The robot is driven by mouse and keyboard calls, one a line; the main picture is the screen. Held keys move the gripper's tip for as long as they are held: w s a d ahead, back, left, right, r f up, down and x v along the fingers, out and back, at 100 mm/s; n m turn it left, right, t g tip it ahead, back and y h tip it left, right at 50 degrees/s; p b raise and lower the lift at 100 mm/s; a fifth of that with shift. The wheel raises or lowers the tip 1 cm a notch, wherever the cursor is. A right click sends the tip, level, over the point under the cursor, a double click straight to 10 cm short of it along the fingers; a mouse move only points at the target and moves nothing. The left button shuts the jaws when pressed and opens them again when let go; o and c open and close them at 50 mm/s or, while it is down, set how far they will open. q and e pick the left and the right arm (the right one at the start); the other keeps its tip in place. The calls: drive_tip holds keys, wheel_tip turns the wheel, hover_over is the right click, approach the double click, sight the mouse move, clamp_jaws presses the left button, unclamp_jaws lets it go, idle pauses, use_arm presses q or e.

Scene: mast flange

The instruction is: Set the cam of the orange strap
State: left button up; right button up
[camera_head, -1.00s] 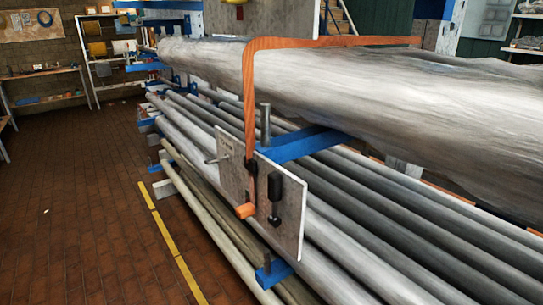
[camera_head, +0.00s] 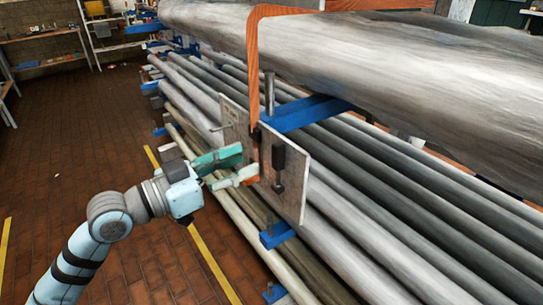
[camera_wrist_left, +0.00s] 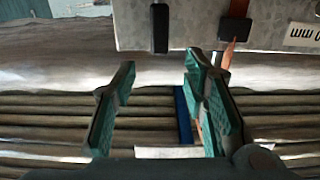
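The orange strap (camera_head: 252,60) runs over the large wrapped mast (camera_head: 400,62) and hangs down to a grey metal plate (camera_head: 297,190). A small black cam (camera_head: 257,132) sits on the strap at the plate. In the left wrist view the cam (camera_wrist_left: 235,22) is at top right, with the strap's tail (camera_wrist_left: 227,52) below it. A black upright fitting (camera_head: 279,160) stands beside it on the plate. My left gripper (camera_head: 243,163) is open and empty in front of the plate, and hides part of the strap's tail. In the wrist view its right finger is nearest the tail; contact is unclear. My right gripper is not in view.
Several long grey tubes (camera_head: 385,215) lie stacked under the mast on blue supports (camera_head: 305,113). A metal pin (camera_head: 269,92) stands on a support behind the plate. The brick floor (camera_head: 60,150) at left is clear, with yellow lines. A workbench (camera_head: 45,65) stands far back.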

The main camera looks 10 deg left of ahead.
sight(274, 149)
use_arm(q)
drive_tip(key=x, duration=0.3)
drive_tip(key=p+x, duration=0.1)
drive_tip(key=x, duration=0.3)
drive_tip(key=shift+d+r, duration=0.1)
drive_tip(key=shift+r, duration=0.15)
drive_tip(key=shift+w+d+f, duration=0.15)
drive_tip(key=shift+w+d, duration=0.2)
drive_tip(key=shift+w, duration=0.15)
drive_tip(key=shift+c, duration=0.4)
clamp_jaws()
